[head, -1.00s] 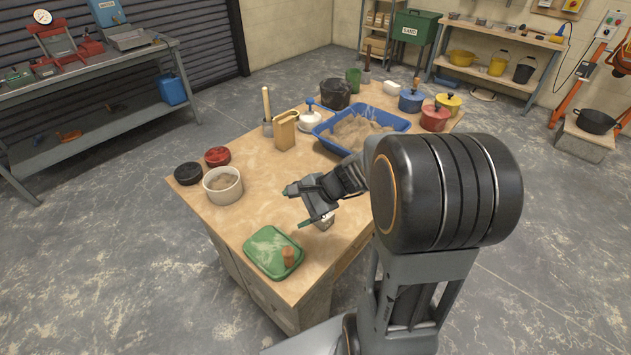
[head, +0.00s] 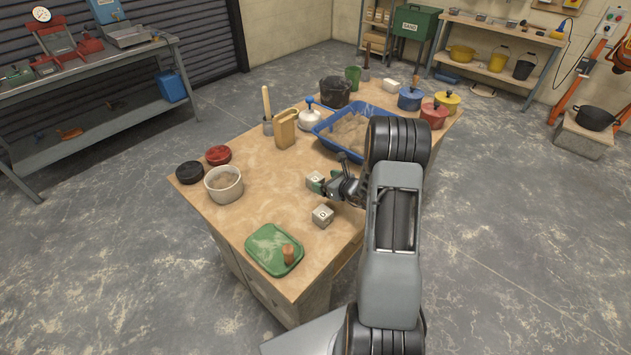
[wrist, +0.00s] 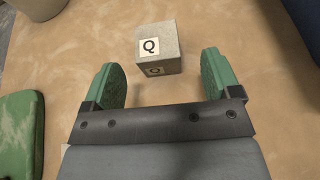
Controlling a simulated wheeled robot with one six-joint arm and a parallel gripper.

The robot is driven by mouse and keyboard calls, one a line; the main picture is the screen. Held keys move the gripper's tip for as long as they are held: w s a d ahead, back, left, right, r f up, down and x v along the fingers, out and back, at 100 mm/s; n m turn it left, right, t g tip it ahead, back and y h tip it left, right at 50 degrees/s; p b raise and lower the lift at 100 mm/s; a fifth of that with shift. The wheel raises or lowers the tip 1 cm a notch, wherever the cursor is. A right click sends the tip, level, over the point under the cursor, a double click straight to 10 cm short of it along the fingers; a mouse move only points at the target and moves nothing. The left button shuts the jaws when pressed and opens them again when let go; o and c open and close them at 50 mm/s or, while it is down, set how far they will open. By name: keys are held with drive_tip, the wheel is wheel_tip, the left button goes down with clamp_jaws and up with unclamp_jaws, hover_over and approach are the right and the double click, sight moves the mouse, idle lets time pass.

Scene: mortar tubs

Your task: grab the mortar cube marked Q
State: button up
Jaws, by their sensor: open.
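The grey mortar cube marked Q (wrist: 158,48) sits on the wooden table top, just ahead of my fingertips in the wrist view. It appears roughly centred between the green fingers and beyond their tips, with no contact visible. In the head view this cube (head: 314,179) is close beside my gripper (head: 327,182), which partly covers it. My gripper (wrist: 161,76) is open and empty in the wrist view. A second grey cube (head: 323,216) with a dark mark stands nearer the front edge; its letter is too small to read surely.
A green tray (head: 272,250) lies at the table's front, and a white tub (head: 223,185) stands left. A blue tray of sand (head: 371,114) is behind my arm. The table between the tub and the cubes is clear.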

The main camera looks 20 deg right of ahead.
sight(317, 178)
drive_tip(key=shift+p+x, duration=0.8)
drive_tip(key=shift+x, duration=2.55)
drive_tip(key=shift+a, duration=0.15)
drive_tip(key=shift+c, duration=0.2)
drive_tip(key=c, duration=1.1)
drive_tip(key=shift+r, duration=0.15)
